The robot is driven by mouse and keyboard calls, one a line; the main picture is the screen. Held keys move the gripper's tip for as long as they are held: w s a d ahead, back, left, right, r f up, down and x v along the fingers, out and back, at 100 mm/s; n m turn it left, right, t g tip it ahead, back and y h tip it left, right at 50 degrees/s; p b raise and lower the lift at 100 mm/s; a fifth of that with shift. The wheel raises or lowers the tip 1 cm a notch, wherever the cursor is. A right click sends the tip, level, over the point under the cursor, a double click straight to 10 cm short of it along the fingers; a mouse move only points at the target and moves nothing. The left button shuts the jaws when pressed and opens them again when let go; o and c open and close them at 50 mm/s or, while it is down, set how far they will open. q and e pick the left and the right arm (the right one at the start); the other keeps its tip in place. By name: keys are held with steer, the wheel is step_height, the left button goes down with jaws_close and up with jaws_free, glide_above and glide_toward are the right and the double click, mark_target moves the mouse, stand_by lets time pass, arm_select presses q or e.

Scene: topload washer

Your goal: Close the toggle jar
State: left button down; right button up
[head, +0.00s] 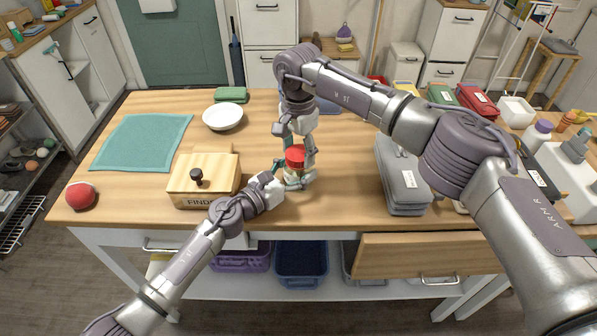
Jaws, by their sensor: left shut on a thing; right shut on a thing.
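The toggle jar (298,179) stands on the wooden table, with a red lid (295,155) on top. The jar's clear body is largely hidden by my grippers. My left gripper (287,180) reaches in from the lower left and is shut on the jar's body, low down. My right gripper (299,152) comes down from above and is shut on the red lid. Its fingers hide parts of the lid, and I cannot tell whether the lid sits fully on the jar or how the toggle clasp stands.
A wooden box (204,178) with a dark knob stands left of the jar. A white bowl (222,117), a teal cloth (142,142) and a red ball (81,196) lie farther left. An open drawer (430,255) juts out at the front right.

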steer(key=m, duration=1.1)
steer(key=shift+m, duration=0.4)
steer(key=m, duration=0.6)
steer(key=shift+m, duration=0.3)
steer(key=m, duration=0.5)
steer(key=shift+m, duration=0.3)
steer(key=o, duration=1.4)
steer(key=shift+f, duration=0.1)
steer(key=shift+c, duration=0.2)
step_height(320, 180, up, 12)
